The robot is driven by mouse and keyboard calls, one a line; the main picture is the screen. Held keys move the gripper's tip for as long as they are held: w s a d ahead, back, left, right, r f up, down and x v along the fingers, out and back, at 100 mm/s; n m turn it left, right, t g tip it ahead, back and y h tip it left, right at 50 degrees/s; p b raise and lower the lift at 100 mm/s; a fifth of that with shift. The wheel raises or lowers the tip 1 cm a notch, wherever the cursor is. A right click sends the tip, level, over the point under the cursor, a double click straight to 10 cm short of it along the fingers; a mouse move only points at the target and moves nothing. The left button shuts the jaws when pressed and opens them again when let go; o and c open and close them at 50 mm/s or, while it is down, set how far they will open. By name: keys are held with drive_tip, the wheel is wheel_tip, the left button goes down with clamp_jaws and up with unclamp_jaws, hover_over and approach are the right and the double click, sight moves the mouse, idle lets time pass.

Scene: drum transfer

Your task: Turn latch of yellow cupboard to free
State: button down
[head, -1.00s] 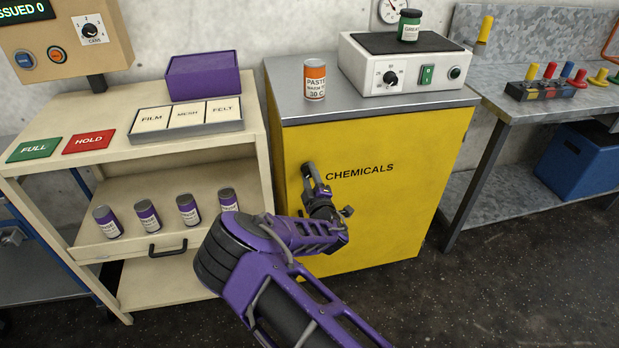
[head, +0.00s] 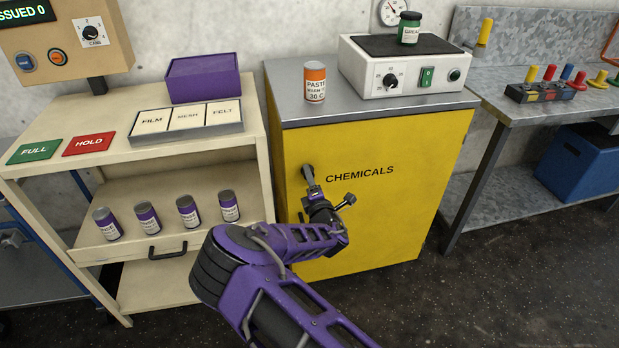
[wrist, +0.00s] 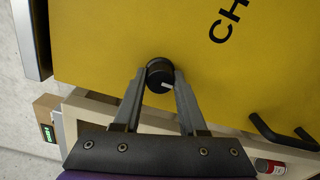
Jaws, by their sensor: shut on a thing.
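The yellow cupboard (head: 385,225) stands in the middle of the head view, its door front marked CHEMICALS. Its latch is a round black knob (head: 308,171) at the door's upper left. The knob also shows in the wrist view (wrist: 160,75), with a white mark on its face pointing to the right and slightly down there. My gripper (head: 312,186) is shut on the knob, one finger on each side of it. A black bar handle (wrist: 283,131) is on the door near its edge in the wrist view; my arm mostly hides it in the head view. The door looks closed.
A cream trolley (head: 255,135) with several purple jars stands close on the left. On the cupboard top are an orange paste jar (head: 315,83) and a white hotplate (head: 380,75) bearing a green jar (head: 409,28). A grey bench (head: 545,75) stands right. Floor in front is clear.

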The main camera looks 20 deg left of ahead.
idle(0.5)
drive_tip(key=shift+c, duration=2.3)
unclamp_jaws()
drive_tip(key=shift+s+d, duration=0.1)
drive_tip(key=p+v, duration=0.1)
drive_tip(key=v, duration=1.6)
drive_tip(key=shift+s+p, duration=0.15)
drive_tip(key=shift+p, duration=0.15)
